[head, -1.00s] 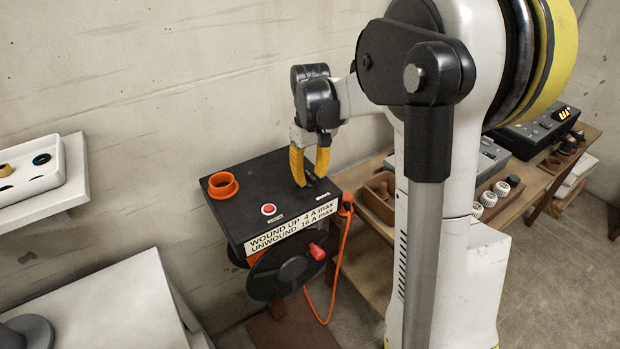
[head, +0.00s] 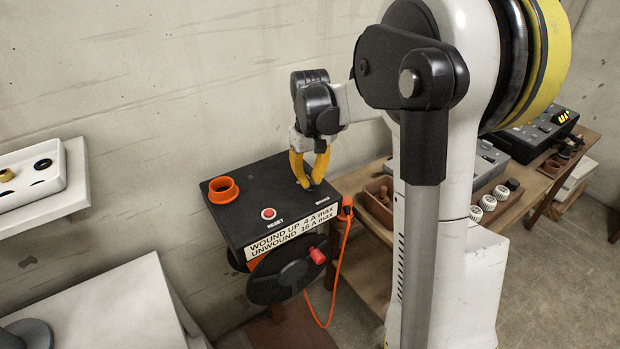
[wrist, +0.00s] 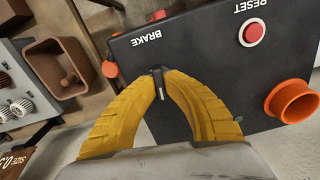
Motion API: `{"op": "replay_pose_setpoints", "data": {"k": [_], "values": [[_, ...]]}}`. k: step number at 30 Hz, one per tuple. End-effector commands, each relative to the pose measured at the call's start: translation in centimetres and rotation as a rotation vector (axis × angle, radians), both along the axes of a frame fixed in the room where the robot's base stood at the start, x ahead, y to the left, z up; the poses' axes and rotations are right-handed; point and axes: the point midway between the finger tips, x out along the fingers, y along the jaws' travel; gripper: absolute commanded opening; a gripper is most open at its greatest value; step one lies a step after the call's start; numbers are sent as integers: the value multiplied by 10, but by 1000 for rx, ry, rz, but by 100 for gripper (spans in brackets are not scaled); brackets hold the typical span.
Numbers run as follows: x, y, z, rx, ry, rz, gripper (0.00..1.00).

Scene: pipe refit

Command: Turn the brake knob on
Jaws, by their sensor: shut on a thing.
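The brake knob (wrist: 158,82) is a small dark knob with a pale line on it, on the black top of the cable reel box (head: 245,197), beside the word BRAKE. My gripper (head: 310,183) points down at the right part of the box top, its yellow fingers shut on the knob. In the wrist view the fingertips (wrist: 160,78) meet around the knob, and the pale line runs roughly up and down the picture. The fingers hide much of the knob.
A red RESET button (head: 268,213) and an orange ring (head: 222,189) stand on the same box top. A red crank handle (head: 317,256) and an orange cable (head: 338,272) are at its front. A bench with a brown bin (head: 378,195) is to the right.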

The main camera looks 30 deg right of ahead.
Motion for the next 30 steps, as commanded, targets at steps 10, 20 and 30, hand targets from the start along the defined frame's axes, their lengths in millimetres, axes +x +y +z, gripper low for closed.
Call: {"op": "replay_pose_setpoints", "data": {"k": [10,20,30], "values": [[0,0,1,0,1,-298,0],[0,0,0,0,1,-612,0],[0,0,0,1,1,-935,0]]}}
